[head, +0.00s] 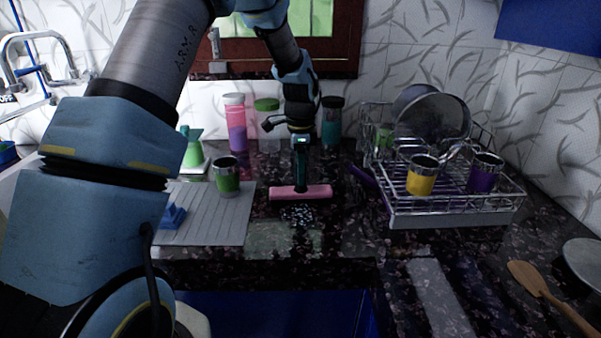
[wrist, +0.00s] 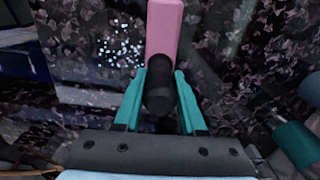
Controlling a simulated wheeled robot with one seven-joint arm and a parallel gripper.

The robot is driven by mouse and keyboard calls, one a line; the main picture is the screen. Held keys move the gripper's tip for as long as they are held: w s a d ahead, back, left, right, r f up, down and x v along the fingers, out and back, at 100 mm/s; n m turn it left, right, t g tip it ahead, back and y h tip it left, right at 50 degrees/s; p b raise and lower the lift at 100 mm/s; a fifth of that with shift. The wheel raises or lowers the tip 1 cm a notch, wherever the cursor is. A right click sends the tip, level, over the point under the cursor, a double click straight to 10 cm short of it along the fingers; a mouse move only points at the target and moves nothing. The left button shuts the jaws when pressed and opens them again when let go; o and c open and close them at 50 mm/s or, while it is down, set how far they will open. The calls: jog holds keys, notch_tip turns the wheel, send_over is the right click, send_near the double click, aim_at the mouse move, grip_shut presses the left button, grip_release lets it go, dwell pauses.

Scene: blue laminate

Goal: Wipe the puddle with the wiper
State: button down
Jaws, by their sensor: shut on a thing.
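The wiper has a pink bar head (head: 300,192) and a dark upright handle (head: 301,175). My gripper (head: 301,146) is shut on the handle from above, teal fingers on either side of it. In the wrist view my gripper (wrist: 160,78) has the dark handle (wrist: 158,95) between its fingers, with the pink head (wrist: 164,28) beyond. The puddle (head: 298,214) is a pale speckled patch on the dark counter, just on the near side of the head. In the wrist view the puddle (wrist: 121,50) lies left of the head. I cannot tell whether the head touches the counter.
A dish rack (head: 455,215) with cups and a pan stands right. A green cup (head: 227,178) and a blue item (head: 173,217) are on a grey mat (head: 235,232) at left. Bottles (head: 236,125) line the wall behind. A wooden spoon (head: 525,274) lies front right.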

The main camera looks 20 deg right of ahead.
jog(key=shift+d, duration=0.1)
jog(key=shift+s+d, duration=0.3)
jog(key=shift+d, duration=0.45)
jog(key=shift+s+a, duration=0.45)
jog(key=shift+s, duration=0.9)
jog(key=shift+s+a, duration=0.45)
jog(key=shift+s, duration=0.85)
jog(key=shift+s+a, duration=0.45)
jog(key=shift+s, duration=0.9)
jog(key=shift+d, duration=0.1)
jog(key=shift+s+d, duration=0.25)
jog(key=shift+d, duration=0.45)
